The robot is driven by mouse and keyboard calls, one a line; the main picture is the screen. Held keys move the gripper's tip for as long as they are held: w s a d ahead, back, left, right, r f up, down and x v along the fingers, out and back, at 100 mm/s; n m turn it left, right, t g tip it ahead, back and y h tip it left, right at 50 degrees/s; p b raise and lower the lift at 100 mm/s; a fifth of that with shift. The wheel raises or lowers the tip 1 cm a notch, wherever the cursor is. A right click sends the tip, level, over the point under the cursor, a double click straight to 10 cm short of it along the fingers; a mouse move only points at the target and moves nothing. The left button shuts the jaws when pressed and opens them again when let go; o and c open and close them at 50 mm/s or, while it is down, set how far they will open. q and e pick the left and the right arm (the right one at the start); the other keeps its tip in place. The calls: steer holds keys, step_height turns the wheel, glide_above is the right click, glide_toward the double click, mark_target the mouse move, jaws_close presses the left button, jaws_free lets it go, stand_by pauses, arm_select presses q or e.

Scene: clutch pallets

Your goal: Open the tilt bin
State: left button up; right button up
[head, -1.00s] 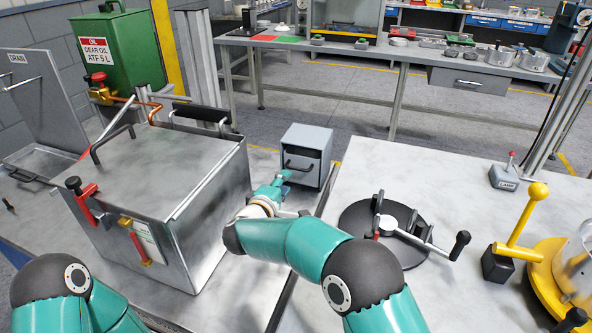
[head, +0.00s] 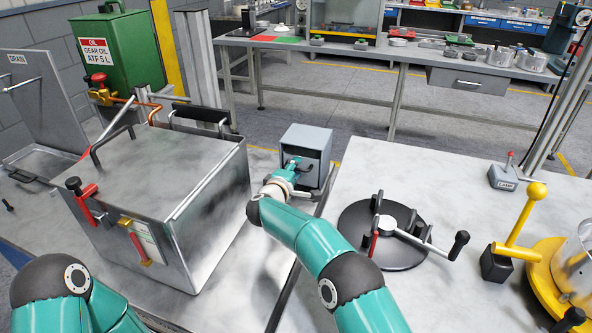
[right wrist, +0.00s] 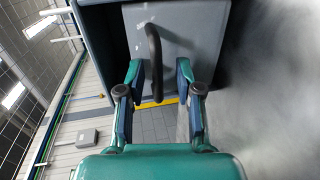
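The tilt bin is a small grey box (head: 312,143) at the back of the bench, with a dark bar handle on its front; its front panel looks closed. In the right wrist view its front panel (right wrist: 190,40) and the black handle (right wrist: 154,60) fill the upper middle. My right gripper (head: 291,163) is at the bin's front, covering much of the handle in the head view. In the right wrist view my right gripper (right wrist: 157,75) is open, one finger on each side of the handle's end, with gaps visible. My left gripper is out of view.
A large steel box (head: 165,190) with a red lever stands left of the bin. A black disc with a handled spider (head: 385,232) lies right. A yellow lever (head: 522,222) and a small grey switch box (head: 504,177) stand farther right. A green oil tank (head: 117,50) is behind.

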jaws_close()
